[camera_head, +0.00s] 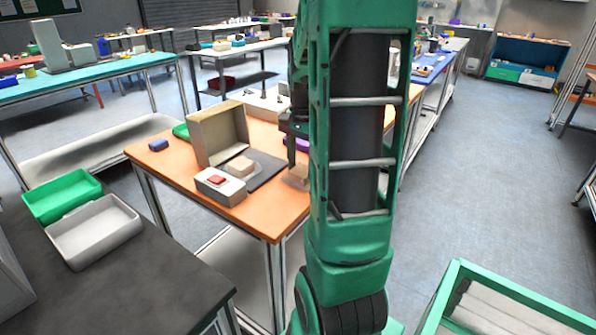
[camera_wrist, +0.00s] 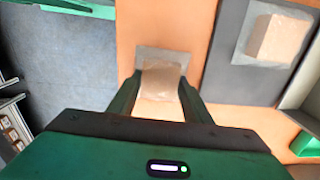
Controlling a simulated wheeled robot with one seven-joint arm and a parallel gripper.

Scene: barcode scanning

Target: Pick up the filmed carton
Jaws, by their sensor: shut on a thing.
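A small tan carton (camera_wrist: 162,78) with a pale translucent film around it sits between the fingers of my gripper (camera_wrist: 160,86) in the wrist view. The fingers are shut on its two sides. In the head view this carton (camera_head: 296,177) shows at the orange table's right part, partly hidden by my arm. I cannot tell whether it touches the table. A second tan carton (camera_wrist: 278,40), also with a clear film at its base, rests on a dark mat (camera_wrist: 226,68). It shows in the head view too (camera_head: 240,167).
On the orange table (camera_head: 165,168) stand an upright tan panel box (camera_head: 217,135), a grey box with a red top (camera_head: 219,186) and a blue block (camera_head: 158,145). Green (camera_head: 62,196) and grey (camera_head: 95,232) trays lie on the dark table at left.

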